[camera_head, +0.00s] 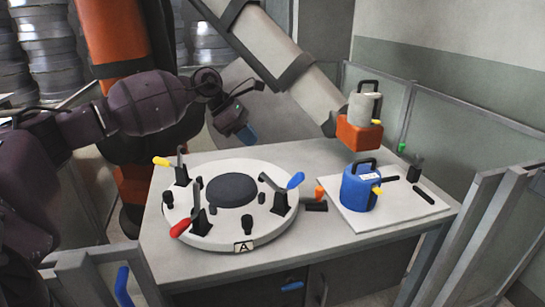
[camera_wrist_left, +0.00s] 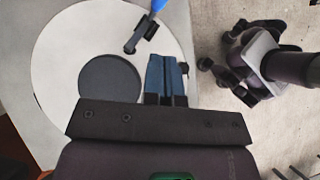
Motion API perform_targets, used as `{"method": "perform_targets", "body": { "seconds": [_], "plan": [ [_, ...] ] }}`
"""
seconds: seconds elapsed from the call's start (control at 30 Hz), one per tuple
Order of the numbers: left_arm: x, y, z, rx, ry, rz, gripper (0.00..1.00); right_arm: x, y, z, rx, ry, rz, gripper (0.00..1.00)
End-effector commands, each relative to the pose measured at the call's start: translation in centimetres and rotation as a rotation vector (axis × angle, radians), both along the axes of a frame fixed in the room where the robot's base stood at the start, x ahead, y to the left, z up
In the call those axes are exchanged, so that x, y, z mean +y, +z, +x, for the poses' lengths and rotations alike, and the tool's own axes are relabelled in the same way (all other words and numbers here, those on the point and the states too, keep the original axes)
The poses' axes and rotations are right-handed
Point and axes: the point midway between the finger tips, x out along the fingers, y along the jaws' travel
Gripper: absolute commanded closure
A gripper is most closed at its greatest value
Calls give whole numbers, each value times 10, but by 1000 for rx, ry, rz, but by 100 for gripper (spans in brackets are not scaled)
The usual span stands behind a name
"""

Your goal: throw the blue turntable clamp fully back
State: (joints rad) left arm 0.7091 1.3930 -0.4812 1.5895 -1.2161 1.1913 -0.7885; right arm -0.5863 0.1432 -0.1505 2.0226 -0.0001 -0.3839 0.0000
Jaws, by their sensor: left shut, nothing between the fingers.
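The round white turntable (camera_head: 232,232) lies on the workbench with a dark disc (camera_head: 231,190) at its middle. The blue clamp (camera_head: 295,181) stands at its right rim; its blue handle tilts up and outward to the right from a black body. The handle's end also shows at the top edge of the left wrist view (camera_wrist_left: 158,5), partly cut off. My left gripper (camera_head: 248,134) is above the turntable's back edge, its blue fingers together and empty. It is apart from the blue clamp, up and left of it in the head view. My right gripper is not seen.
The turntable also carries a yellow-handled clamp (camera_head: 161,161) and a red-handled clamp (camera_head: 180,229). A blue canister (camera_head: 358,190) stands on a white board (camera_head: 405,213) to the right. An orange and grey tool (camera_head: 359,134) hangs above it. Grey panels flank the bench.

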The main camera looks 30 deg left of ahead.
Motion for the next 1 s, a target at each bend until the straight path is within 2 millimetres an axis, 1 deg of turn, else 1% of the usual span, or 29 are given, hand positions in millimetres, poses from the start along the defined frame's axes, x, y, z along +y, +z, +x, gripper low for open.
{"method": "perform_targets", "body": {
  "seconds": [0.17, 0.6, 0.8, 1.0],
  "plan": [
    [-14, -19, 8, 1, -1, -5, 100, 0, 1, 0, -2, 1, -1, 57],
    [-55, -78, 33, -1, 0, -7, 100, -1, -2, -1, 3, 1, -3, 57],
    [-73, -90, 44, -1, 1, -6, 100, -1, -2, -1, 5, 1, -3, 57],
    [-80, -95, 48, 0, 3, -6, 100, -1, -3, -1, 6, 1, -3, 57]
  ]
}}
